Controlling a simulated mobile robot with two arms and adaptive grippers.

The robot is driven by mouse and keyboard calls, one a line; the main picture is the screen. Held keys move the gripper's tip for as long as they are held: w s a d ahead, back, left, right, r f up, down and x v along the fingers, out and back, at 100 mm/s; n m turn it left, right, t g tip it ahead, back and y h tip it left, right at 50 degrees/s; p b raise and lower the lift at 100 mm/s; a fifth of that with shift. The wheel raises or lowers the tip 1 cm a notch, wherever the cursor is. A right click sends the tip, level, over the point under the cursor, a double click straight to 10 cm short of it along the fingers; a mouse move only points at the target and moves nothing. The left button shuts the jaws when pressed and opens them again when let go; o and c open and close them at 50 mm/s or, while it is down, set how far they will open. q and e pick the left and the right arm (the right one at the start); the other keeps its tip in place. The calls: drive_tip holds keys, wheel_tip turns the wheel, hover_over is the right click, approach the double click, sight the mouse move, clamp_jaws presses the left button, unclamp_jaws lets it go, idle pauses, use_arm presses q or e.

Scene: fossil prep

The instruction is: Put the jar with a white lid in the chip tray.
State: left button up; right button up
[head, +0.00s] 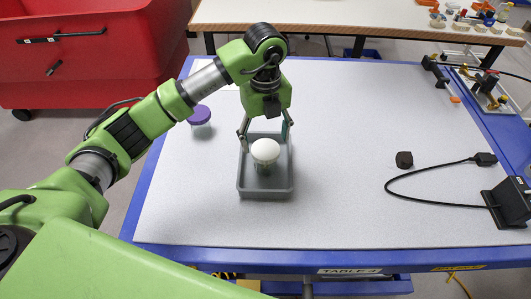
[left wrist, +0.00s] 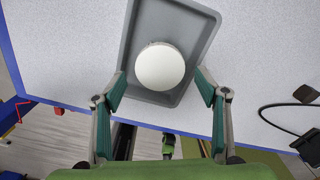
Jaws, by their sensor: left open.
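The jar with a white lid (head: 265,151) stands upright inside the grey chip tray (head: 266,194), near its middle. Its round lid (left wrist: 160,67) also shows from above in the left wrist view, within the tray walls (left wrist: 205,11). My left gripper (head: 264,132) is open at the tray, its fingers spread apart just behind and above the lid in the head view. In the left wrist view the open fingers (left wrist: 161,88) are on either side, with gaps between them and the lid. My right gripper is not in view.
A jar with a purple lid (head: 199,115) stands left of the tray, beside my left arm. A black knob (head: 404,159) and a cabled black device (head: 508,202) lie at the right. The table (head: 340,120) between is clear.

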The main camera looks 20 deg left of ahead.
use_arm(q)
wheel_tip(320, 180, up, 4)
drive_tip(key=shift+r, duration=0.2)
idle(0.4)
